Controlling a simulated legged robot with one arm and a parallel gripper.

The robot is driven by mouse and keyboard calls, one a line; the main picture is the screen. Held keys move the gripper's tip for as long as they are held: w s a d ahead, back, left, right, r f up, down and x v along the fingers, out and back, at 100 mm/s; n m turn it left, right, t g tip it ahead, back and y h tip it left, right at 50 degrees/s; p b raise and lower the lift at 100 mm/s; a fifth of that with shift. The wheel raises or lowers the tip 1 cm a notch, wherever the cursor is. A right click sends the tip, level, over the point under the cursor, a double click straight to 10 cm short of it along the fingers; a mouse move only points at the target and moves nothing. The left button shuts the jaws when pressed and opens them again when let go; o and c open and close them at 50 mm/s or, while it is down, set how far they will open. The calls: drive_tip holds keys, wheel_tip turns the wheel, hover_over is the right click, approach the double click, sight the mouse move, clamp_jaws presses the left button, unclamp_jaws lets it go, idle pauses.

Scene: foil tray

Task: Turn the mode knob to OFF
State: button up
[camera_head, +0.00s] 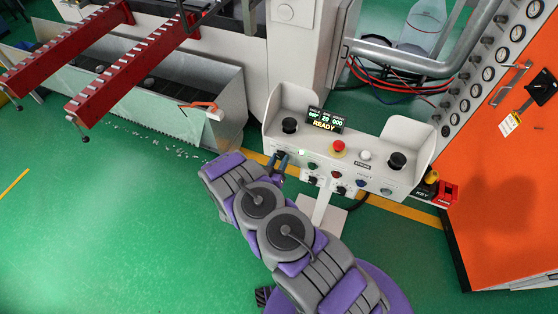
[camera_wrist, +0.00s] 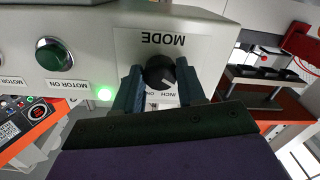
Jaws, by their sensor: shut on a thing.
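The black mode knob (camera_wrist: 159,68) sits on the white plate marked MODE, which appears upside down in the wrist view. A light pointer mark shows on the knob's lower right. The label INCH is readable below it, and other lettering is partly hidden by my fingers. My gripper (camera_wrist: 161,76) has one blue-grey finger on each side of the knob and is shut on it. In the head view my gripper (camera_head: 279,162) is at the left front of the white control console (camera_head: 410,182); the knob is hidden there.
A green MOTOR ON button (camera_wrist: 54,55) and a lit green lamp (camera_wrist: 105,93) are beside the knob. The console also carries a red mushroom button (camera_head: 339,147), black knobs and a READY display (camera_head: 325,120). An orange cabinet (camera_head: 500,180) stands right; green floor is open left.

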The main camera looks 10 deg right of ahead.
drive_tip(key=shift+a, duration=0.15)
drive_tip(key=o, duration=1.1)
drive_tip(key=shift+c, duration=0.2)
drive_tip(key=p+v, duration=0.2)
drive_tip(key=v, duration=1.5)
drive_tip(key=shift+s+a, duration=0.1)
drive_tip(key=shift+a, duration=0.05)
